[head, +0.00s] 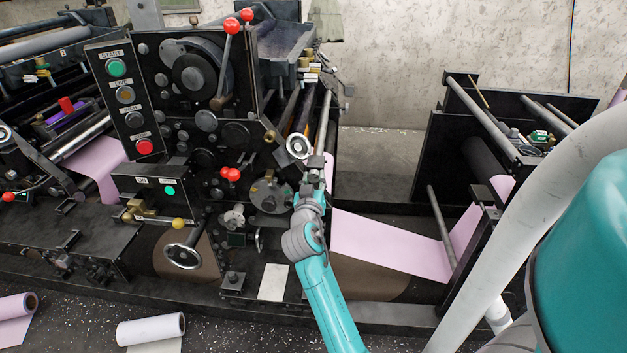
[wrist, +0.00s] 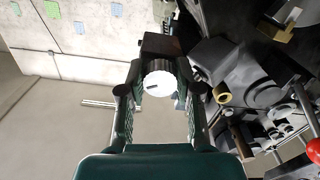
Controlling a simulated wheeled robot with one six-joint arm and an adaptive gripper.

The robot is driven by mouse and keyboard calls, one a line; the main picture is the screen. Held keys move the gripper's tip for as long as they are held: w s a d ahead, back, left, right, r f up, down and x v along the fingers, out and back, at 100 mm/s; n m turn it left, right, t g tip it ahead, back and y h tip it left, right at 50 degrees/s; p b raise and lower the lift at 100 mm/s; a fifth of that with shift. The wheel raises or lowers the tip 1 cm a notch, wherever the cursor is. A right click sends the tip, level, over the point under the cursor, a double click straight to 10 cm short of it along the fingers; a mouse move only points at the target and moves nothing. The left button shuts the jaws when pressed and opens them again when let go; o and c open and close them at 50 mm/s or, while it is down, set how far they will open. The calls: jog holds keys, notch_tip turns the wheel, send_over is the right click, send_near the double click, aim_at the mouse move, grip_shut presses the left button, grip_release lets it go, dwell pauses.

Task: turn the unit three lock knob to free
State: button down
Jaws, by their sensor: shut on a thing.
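My gripper (wrist: 160,92) is shut on a round white knob (wrist: 159,82) with a ribbed edge, one finger on each side of it. The knob sits in front of a dark block (wrist: 160,45) in the wrist view. In the head view my gripper (head: 309,178) is at the right side of the dark press unit (head: 240,150), just below a pale round dial (head: 298,146). The wrist and fingers largely hide the grasp there. I cannot read any lock or free marking on the knob.
A control panel (head: 124,100) with several buttons and red-tipped levers (head: 232,25) stand left of my arm. A pink web (head: 390,245) runs right to another dark frame (head: 450,130). Paper rolls (head: 151,328) lie on the floor at lower left.

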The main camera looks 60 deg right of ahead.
jog(key=n, duration=0.6)
jog(key=shift+s, duration=0.1)
jog(key=n, duration=0.6)
jog(key=shift+r, duration=0.1)
jog(key=shift+n, duration=0.4)
jog(key=c, duration=0.8)
grip_release()
jog(key=v, duration=1.2)
